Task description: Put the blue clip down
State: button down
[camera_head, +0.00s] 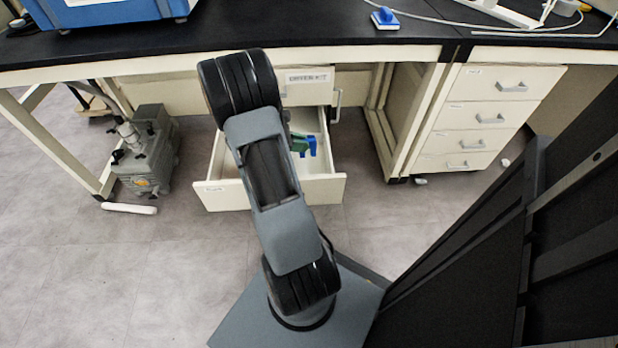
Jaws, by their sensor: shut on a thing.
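A small blue piece (312,145), possibly the blue clip, shows at the right edge of my arm, next to a green piece (299,144). Both appear over or inside the open drawer (325,189) below the bench. I cannot tell whether they touch the drawer floor or are held above it.
The black bench top (290,38) runs across the back, with a blue machine (105,12) and a blue-and-white item (384,18) on it. A shut drawer cabinet (480,115) stands right. A grey pump (146,155) sits on the floor at left.

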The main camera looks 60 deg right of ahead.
jog(key=shift+m+g+y, duration=0.4)
jog(key=shift+m, duration=0.1)
jog(key=shift+s+f+b, duration=0.25)
jog(key=shift+f+b, duration=0.7)
jog(key=shift+f, duration=1)
jog(key=shift+s+f+b, duration=0.2)
jog(key=shift+f+b, duration=0.7)
jog(key=shift+f, duration=1.05)
jog(key=shift+s+f+b, duration=0.25)
jog(key=shift+f+b, duration=0.7)
jog(key=shift+f, duration=1)
jog(key=shift+f, duration=0.1)
jog(key=shift+f, duration=0.1)
jog(key=c, duration=1.1)
grip_release()
jog(key=shift+r, duration=0.35)
jog(key=p+v, duration=0.5)
jog(key=v, duration=0.7)
jog(key=shift+f, duration=0.1)
